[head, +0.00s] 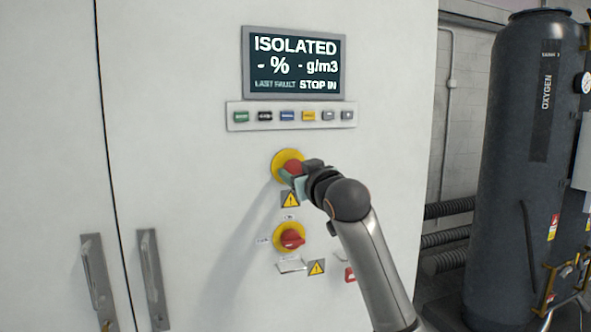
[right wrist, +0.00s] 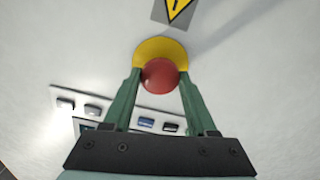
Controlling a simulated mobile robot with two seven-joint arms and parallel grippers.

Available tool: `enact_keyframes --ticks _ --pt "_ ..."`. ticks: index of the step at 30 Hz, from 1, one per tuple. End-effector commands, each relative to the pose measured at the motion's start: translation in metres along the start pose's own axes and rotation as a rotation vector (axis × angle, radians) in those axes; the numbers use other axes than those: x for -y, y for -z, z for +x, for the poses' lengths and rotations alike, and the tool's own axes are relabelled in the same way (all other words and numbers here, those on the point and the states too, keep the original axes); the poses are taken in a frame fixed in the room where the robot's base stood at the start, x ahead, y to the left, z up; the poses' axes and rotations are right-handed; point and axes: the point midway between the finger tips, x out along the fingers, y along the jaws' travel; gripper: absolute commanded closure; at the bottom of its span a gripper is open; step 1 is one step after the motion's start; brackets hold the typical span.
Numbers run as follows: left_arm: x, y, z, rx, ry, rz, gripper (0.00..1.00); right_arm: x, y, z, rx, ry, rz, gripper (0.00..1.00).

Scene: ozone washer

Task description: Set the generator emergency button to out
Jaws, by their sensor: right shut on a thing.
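The emergency button is a red mushroom head (head: 293,167) on a round yellow plate (head: 279,164), on the white cabinet front below the row of small buttons. My right gripper (head: 290,178) is at this button, with its fingers on the red head. In the right wrist view the red head (right wrist: 160,74) sits between the two green fingertips (right wrist: 160,80), with the yellow plate (right wrist: 160,50) behind it. The gripper is shut on the red head. Whether the button is in or out cannot be told. The display (head: 294,63) reads "ISOLATED" and "STOP IN". My left gripper is not in view.
A red rotary switch (head: 291,239) on a yellow plate is just below, with warning labels (head: 316,267) around it. A button strip (head: 291,115) is above. Door handles (head: 152,279) stick out at the lower left. A dark oxygen tank (head: 522,160) stands at the right.

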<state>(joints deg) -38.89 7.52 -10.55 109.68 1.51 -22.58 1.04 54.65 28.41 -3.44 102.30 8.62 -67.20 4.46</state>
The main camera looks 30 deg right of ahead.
Motion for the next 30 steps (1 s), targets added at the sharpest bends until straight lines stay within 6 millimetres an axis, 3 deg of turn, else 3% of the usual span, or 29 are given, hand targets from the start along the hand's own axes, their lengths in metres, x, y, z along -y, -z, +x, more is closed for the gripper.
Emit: enact_keyframes --ticks 5,6,14,23,30 --pt "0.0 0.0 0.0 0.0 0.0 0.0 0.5 0.0 -0.001 0.0 0.003 -0.001 -0.001 1.0" --pt "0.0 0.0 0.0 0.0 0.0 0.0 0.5 0.0 -0.001 0.0 0.003 -0.001 -0.001 0.41" --pt "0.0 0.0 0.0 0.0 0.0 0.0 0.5 0.0 -0.001 0.0 0.002 -0.001 0.0 0.12" --pt "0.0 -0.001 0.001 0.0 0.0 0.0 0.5 0.0 -0.001 -0.002 0.001 -0.001 0.0 0.11" --pt "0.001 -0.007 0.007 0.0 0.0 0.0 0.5 0.0 -0.002 -0.029 -0.002 -0.001 -0.002 0.11"
